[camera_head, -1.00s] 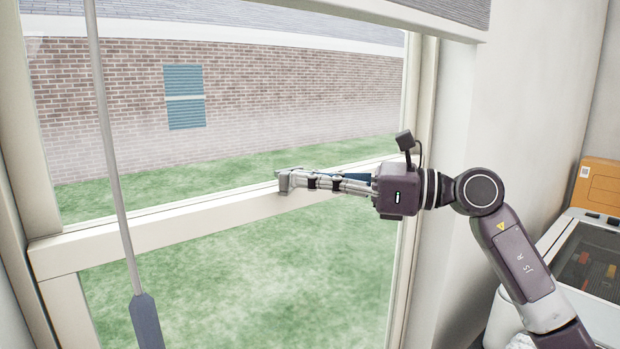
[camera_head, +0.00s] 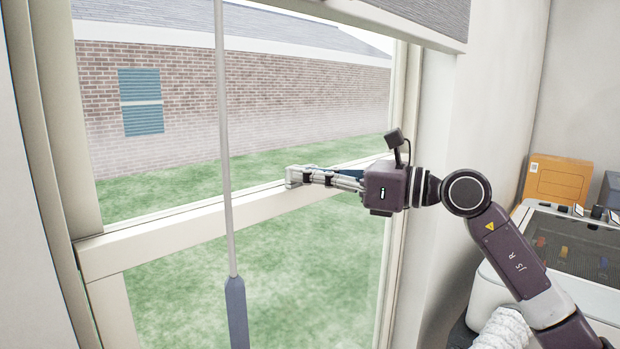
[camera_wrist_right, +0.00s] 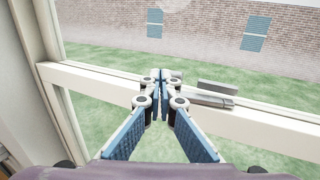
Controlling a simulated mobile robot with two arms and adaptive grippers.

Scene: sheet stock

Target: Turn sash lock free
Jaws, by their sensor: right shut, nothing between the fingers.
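The sash lock (camera_wrist_right: 212,98) is a small grey metal fitting on top of the cream meeting rail (camera_wrist_right: 262,123), right of my fingertips in the right wrist view. It has a low base and a short flat bar just behind it. My right gripper (camera_wrist_right: 161,82) is shut and empty, its fingertips at the rail beside the lock. A small gap shows between fingertips and lock; whether they touch the rail I cannot tell. In the head view the right gripper (camera_head: 296,177) reaches in from the right along the rail (camera_head: 165,228), and the lock is not clearly distinguishable there. My left gripper is not in view.
A hanging blind wand (camera_head: 236,310) crosses the window left of the gripper. A raised blind (camera_head: 425,15) hangs above. A dark-topped machine (camera_head: 590,250) and an orange box (camera_head: 558,180) stand at right. Below the rail is glass.

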